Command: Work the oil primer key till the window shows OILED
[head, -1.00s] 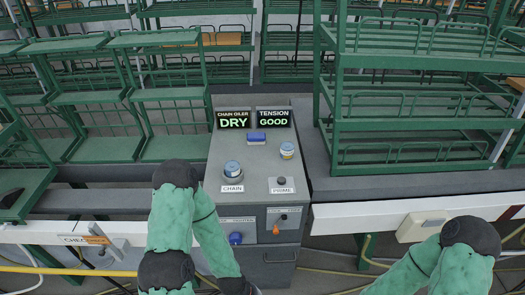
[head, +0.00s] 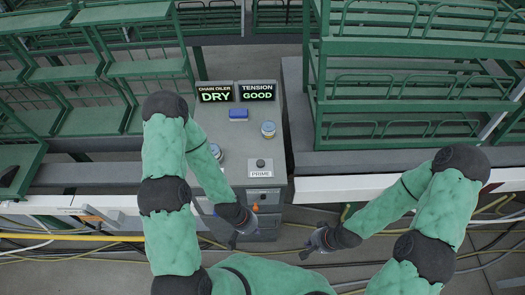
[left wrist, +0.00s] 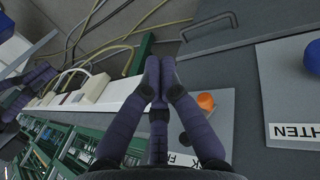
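The chain oiler window (head: 215,94) on the grey console reads DRY. A small dark knob (head: 260,162) stands above the PRIME label (head: 261,174) on the console top. My left gripper (head: 238,233) is low by the console's front face, below and left of the PRIME knob and apart from it. In the left wrist view its fingers (left wrist: 158,70) are together with nothing visible between them. My right gripper (head: 312,243) hangs right of the console, over the floor; its finger gap is too small to judge.
The tension window (head: 257,92) reads GOOD. A blue block (head: 238,114), a blue-topped knob (head: 216,151) and a small jar (head: 268,129) are on the console. An orange knob (left wrist: 206,102) is on its front face. Green racks (head: 410,100) stand beyond.

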